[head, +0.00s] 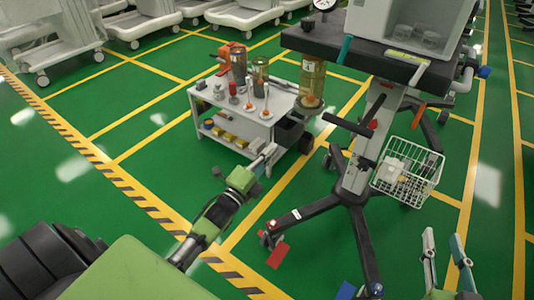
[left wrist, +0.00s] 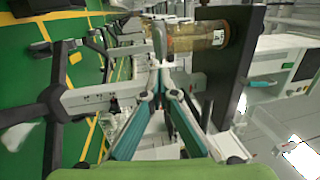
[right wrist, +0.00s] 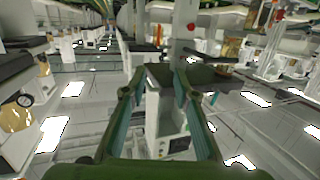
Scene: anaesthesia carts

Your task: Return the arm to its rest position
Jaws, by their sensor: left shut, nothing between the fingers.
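My left arm comes in from the lower left in the head view. Its green-bodied gripper (head: 262,160) is in front of the small white cart (head: 238,125). In the left wrist view the teal fingers of this gripper (left wrist: 163,82) come together at the tips with nothing held. My right gripper (head: 445,245) shows at the bottom right of the head view, fingers pointing up and apart. In the right wrist view the right gripper (right wrist: 158,85) is also spread, with no object held between its fingers.
An anaesthesia cart with a dark shelf (head: 350,45) and dark wheeled legs (head: 335,215) stands right of centre. A wire basket (head: 408,180) hangs on it. An amber canister (head: 312,82) hangs below the shelf. Green floor (head: 75,190) is clear at the left.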

